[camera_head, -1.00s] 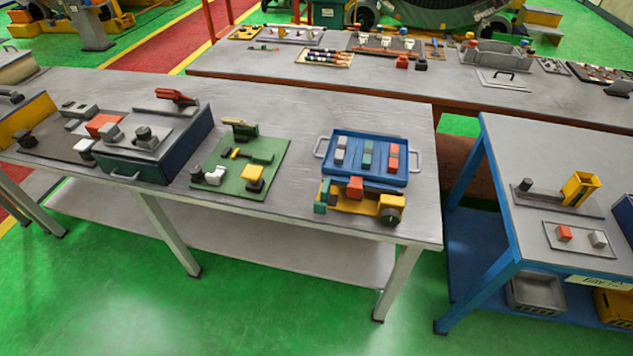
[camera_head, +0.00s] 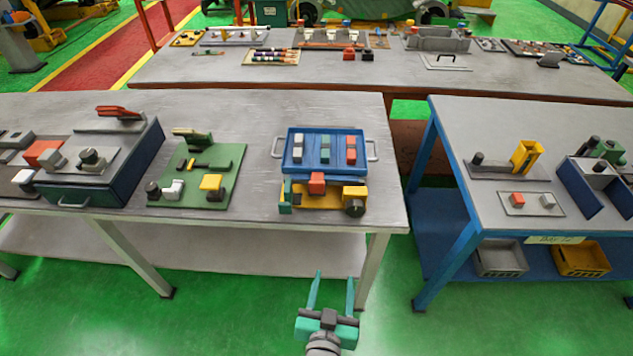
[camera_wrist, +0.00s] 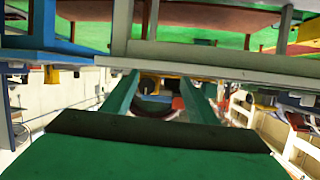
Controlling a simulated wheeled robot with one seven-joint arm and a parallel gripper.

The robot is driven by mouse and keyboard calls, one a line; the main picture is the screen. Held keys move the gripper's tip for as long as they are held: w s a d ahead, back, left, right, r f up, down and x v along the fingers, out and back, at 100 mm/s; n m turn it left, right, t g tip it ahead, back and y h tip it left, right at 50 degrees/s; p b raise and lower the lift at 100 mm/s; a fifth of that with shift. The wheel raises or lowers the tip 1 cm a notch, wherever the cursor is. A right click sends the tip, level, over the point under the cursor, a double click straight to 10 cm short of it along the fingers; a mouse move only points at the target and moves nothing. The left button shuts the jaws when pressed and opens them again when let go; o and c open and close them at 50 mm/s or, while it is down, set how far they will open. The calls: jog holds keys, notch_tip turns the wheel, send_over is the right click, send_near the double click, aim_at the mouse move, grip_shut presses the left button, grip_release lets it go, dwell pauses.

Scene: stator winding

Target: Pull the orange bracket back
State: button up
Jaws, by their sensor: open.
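An orange-yellow bracket (camera_head: 326,196) lies at the front of the grey table, just before the blue tray, with a red block (camera_head: 317,183) on it and a dark round knob (camera_head: 354,208) at its right end. A second yellow-orange upright piece (camera_head: 526,156) stands on a plate on the right table; I cannot tell which one the task names. My gripper (camera_head: 332,280) is open and empty, in front of the grey table's edge and apart from both. The wrist view shows its two green fingers (camera_wrist: 158,88) spread, with a tabletop edge ahead.
The blue tray (camera_head: 290,152) holds several coloured blocks. A green plate (camera_head: 232,160) with small parts and a dark box (camera_head: 110,180) lie to its left. The right table (camera_head: 485,120) has a blue frame. A floor gap separates the two tables.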

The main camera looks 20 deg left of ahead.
jog(key=w+a+r+n+y, duration=0.1)
jog(key=w+a+r, duration=0.4)
jog(key=w+r, duration=0.25)
jog(key=g, duration=0.1)
send_near(316, 184)
jog(key=shift+n+y, duration=0.3)
jog(key=shift+n, duration=0.1)
jog(key=x, duration=1)
jog(key=shift+w+d+f, duration=0.15)
jog(key=shift+w, duration=0.25)
